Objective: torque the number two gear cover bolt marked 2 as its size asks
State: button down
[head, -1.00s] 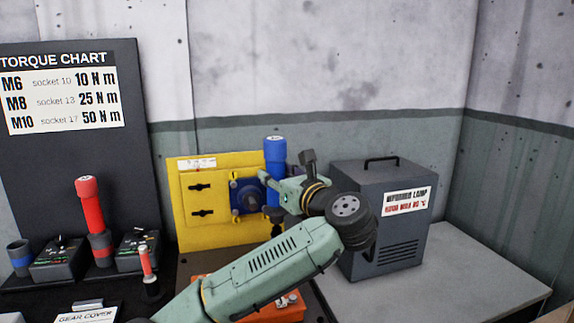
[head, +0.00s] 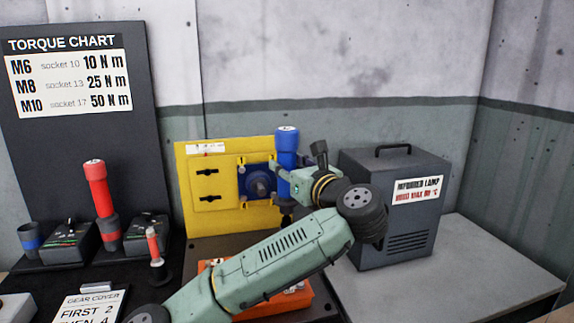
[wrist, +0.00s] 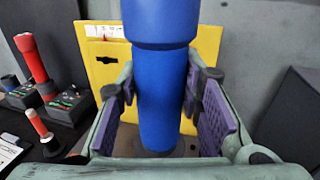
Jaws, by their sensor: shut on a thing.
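My gripper (wrist: 163,110) is shut on an upright blue tool (wrist: 162,80), with its purple pads on either side of the tool's body. In the head view the blue tool (head: 287,150) stands in front of the right part of the yellow panel (head: 222,215). A blue plate with a round grey hub (head: 258,185) shows on the panel just left of the tool. An orange gear cover box (head: 290,303) lies below, partly hidden by my arm. I cannot make out the bolt marked 2. The torque chart (head: 70,80) lists M6 10, M8 25 and M10 50 N m.
A red tool (head: 98,188) stands upright at left between two dark setting boxes (head: 68,243). A smaller red tool (head: 153,245) and a blue-banded cup (head: 30,238) are nearby. The gear cover card (head: 88,307) reads first 2, then 4. A grey lamp box (head: 385,225) stands right.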

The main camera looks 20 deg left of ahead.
aim_at(287, 194)
jog(key=shift+f+b, duration=1.45)
jog(key=shift+f, duration=0.6)
jog(key=shift+f+b, duration=1.05)
jog(key=shift+f, duration=0.35)
dwell(1.0)
jog(key=shift+r+p, duration=1.75)
jog(key=shift+r, duration=0.95)
jog(key=shift+s+f, duration=0.1)
jog(key=shift+f, duration=0.05)
